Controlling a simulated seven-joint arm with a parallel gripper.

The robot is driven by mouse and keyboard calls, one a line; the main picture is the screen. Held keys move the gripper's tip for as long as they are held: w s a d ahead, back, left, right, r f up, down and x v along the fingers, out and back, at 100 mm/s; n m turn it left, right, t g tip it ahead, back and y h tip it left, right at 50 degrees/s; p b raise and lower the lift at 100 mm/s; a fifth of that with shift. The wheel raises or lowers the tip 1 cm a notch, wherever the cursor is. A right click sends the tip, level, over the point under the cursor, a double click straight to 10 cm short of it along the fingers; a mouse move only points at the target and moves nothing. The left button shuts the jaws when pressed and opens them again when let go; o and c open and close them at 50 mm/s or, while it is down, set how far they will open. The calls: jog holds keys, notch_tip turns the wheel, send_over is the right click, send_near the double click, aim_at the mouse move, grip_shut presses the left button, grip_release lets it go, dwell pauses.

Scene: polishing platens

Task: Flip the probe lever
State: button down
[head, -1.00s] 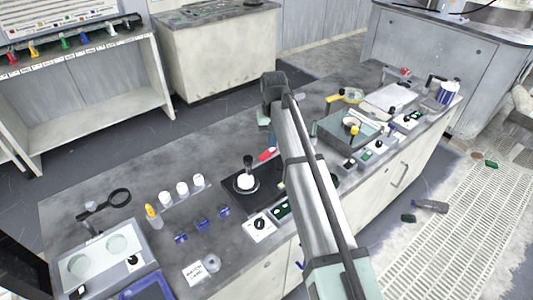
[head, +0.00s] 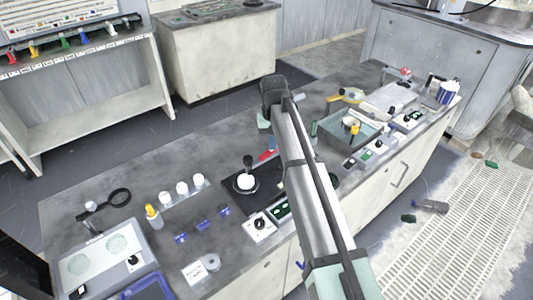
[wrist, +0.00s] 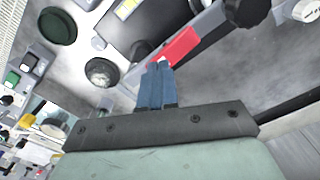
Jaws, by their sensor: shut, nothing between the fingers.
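A lever with a red grip (wrist: 180,46) on a grey bar, which looks like the probe lever, lies just beyond my fingertips in the wrist view. Its bar runs to a round black knob (wrist: 246,12). In the head view its red part (head: 267,155) shows on the bench, right of a black square plate with a white cylinder. My gripper (wrist: 160,66) is shut, its blue fingers together and empty, with tips close to the red grip. I cannot tell whether they touch it. In the head view my arm hides part of the area around the lever.
The black plate (head: 238,202) bears a white cylinder (head: 245,182) with an upright black knob. A switch box (head: 259,228) stands in front. White bottles (head: 182,188) and a magnifier (head: 118,196) are to the left. A glass-walled tray (head: 345,140) is right of my arm.

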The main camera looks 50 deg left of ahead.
jog(key=shift+f, duration=0.4)
jog(key=shift+r, duration=3.55)
